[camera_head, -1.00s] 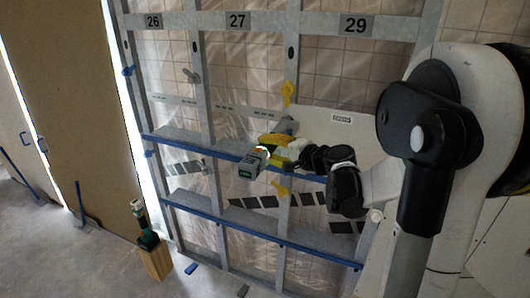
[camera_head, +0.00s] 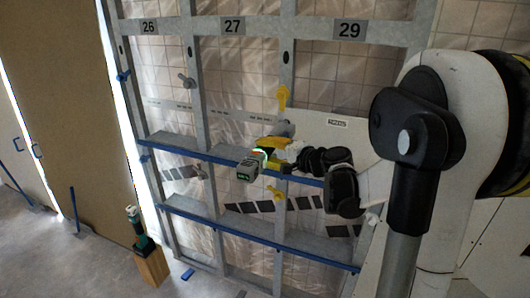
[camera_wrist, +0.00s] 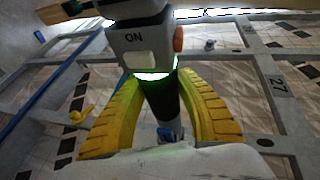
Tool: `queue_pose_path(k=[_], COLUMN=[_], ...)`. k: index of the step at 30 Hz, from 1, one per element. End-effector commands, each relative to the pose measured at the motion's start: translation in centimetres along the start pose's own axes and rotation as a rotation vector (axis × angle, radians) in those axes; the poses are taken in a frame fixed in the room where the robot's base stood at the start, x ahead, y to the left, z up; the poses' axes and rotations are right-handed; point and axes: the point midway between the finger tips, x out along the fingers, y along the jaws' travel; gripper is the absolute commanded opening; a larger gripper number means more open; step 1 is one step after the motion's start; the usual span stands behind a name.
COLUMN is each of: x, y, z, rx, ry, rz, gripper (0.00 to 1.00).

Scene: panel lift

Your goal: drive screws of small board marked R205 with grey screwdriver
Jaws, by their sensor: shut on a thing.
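My gripper (camera_head: 275,150) has yellow fingers, which also show in the wrist view (camera_wrist: 160,95). It is shut on the grey screwdriver (camera_head: 249,168), around its black part. The screwdriver has a green-lit display in the head view; the wrist view shows its grey body (camera_wrist: 140,42) with "ON" and an orange button. The tool is held in front of the metal frame, near the upper blue-edged rail. A white board (camera_head: 352,135) with a small label is behind my gripper, partly hidden by my arm.
The metal frame has bays marked 26, 27 (camera_head: 232,26) and 29. Yellow clamps (camera_head: 282,97) and a grey clamp (camera_head: 187,81) stick out from its studs. A teal-and-black power tool (camera_head: 137,226) stands on a wooden block (camera_head: 151,268) at lower left. The floor at left is largely open.

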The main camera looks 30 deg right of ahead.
Motion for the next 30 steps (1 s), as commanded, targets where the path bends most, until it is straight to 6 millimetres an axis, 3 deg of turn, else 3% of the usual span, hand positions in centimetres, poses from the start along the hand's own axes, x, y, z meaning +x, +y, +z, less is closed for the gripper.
queue_pose_path(k=[30], x=[0.38], y=[-0.07], z=[-0.92], rx=[0.001], ry=[0.0], rz=[-0.002], gripper=[0.0])
